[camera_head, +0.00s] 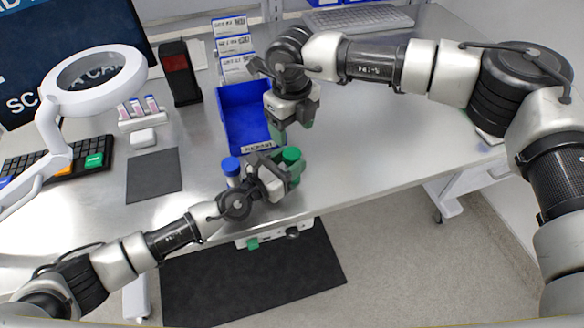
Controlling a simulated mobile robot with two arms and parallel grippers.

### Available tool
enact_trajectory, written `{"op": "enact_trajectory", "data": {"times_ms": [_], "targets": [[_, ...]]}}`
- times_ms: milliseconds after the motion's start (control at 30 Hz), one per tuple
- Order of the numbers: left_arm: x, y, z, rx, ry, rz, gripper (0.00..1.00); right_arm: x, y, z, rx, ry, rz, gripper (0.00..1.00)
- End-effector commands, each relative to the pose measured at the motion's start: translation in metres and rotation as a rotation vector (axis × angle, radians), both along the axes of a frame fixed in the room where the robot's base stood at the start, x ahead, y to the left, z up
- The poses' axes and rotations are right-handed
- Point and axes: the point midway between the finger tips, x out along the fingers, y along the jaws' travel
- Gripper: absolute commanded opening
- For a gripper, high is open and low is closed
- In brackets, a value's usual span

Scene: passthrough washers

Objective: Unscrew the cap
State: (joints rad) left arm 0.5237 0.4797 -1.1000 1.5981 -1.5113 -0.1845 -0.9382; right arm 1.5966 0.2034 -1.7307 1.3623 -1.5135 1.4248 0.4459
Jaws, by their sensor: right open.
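A green cap (291,154) shows at the fingers of my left gripper (285,174), near the table's front edge. The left gripper appears closed around the body under this cap; the body is mostly hidden by the fingers. A tube with a blue cap (230,165) stands upright just left of the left gripper, partly behind its wrist. My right gripper (291,126) is above and behind the green cap, pointing down, open and apart from it. I cannot see anything between its fingers.
A blue bin (233,118) stands behind the grippers, with labelled boxes (233,46) farther back. A magnifier lamp (98,72), keyboard (75,160), dark mat (154,176) and small rack (142,117) are at left. The table (390,150) is clear to the right.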

Motion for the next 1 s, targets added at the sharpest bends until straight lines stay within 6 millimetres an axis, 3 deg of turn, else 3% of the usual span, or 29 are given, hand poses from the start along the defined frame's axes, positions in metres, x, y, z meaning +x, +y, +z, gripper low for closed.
{"op": "enact_trajectory", "data": {"times_ms": [33,167,200,567,933,1000], "targets": [[0.000,0.000,0.000,0.000,0.000,0.000,0.53,0.000,0.000,0.000,0.000,0.000,0.000,0.65],[0.000,0.000,0.000,0.000,0.000,0.000,0.73,0.000,0.000,0.000,0.000,0.000,0.000,0.65],[0.000,0.000,0.000,0.000,0.000,0.000,0.74,0.000,0.000,0.000,0.000,0.000,0.000,0.65],[-0.005,0.005,-0.001,0.001,0.001,0.001,0.74,0.000,0.000,0.000,0.000,0.000,0.000,0.65],[-0.051,0.052,-0.001,0.004,0.001,0.002,0.74,0.000,0.000,0.000,0.000,0.000,0.000,0.65],[-0.053,0.055,0.008,-0.001,-0.001,0.004,0.74,0.000,0.000,0.000,0.000,0.000,0.000,0.65]]}}
